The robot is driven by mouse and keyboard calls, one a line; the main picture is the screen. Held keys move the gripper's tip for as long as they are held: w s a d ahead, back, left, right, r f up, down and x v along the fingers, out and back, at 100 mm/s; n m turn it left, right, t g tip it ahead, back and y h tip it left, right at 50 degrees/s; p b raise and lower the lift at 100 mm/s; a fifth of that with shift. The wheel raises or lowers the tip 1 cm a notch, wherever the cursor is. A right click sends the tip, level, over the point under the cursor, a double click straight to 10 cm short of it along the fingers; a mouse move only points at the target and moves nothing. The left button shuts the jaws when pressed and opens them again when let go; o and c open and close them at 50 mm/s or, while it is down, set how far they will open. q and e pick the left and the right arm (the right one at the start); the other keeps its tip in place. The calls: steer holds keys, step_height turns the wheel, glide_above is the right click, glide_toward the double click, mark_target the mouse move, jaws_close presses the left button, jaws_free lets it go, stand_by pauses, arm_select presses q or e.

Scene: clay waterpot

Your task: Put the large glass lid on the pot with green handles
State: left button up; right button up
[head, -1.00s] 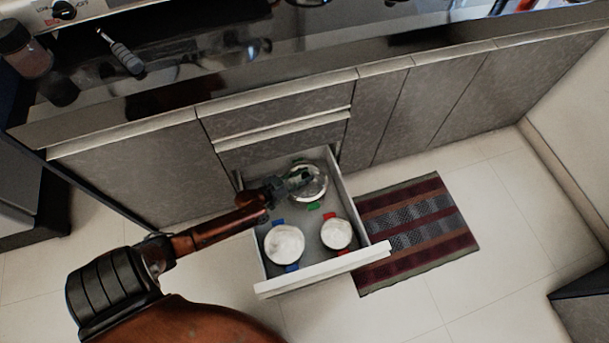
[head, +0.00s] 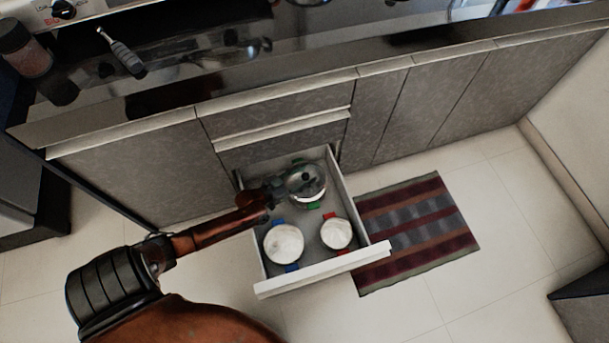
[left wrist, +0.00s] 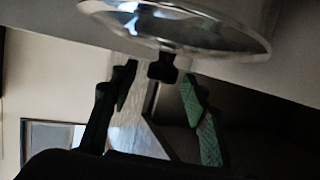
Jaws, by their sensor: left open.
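The pot with green handles (head: 313,198) stands at the back of the open drawer, one green handle at its back and one at its front. The large glass lid (head: 315,178) lies over the pot's top; I cannot tell whether it sits evenly. The left wrist view shows the glass lid (left wrist: 240,38) close up, with its dark knob (left wrist: 163,68) toward the gap between my fingers. My left gripper (head: 284,187) is open at the left side of the lid. Its green-padded fingers (left wrist: 159,80) are spread on either side of the knob, not closed on it. My right gripper is not in view.
Two white-topped pots, one with blue handles (head: 284,243) and one with red handles (head: 336,233), stand in the front of the drawer (head: 325,270). A striped rug (head: 420,235) lies to the right. The counter (head: 330,50) runs above the drawer.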

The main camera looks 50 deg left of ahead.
arm_select(q)
steer(key=shift+s, duration=0.1)
steer(key=v, duration=1.1)
steer(key=shift+s+r, duration=0.2)
steer(key=shift+s, duration=0.15)
steer(key=shift+a, duration=0.15)
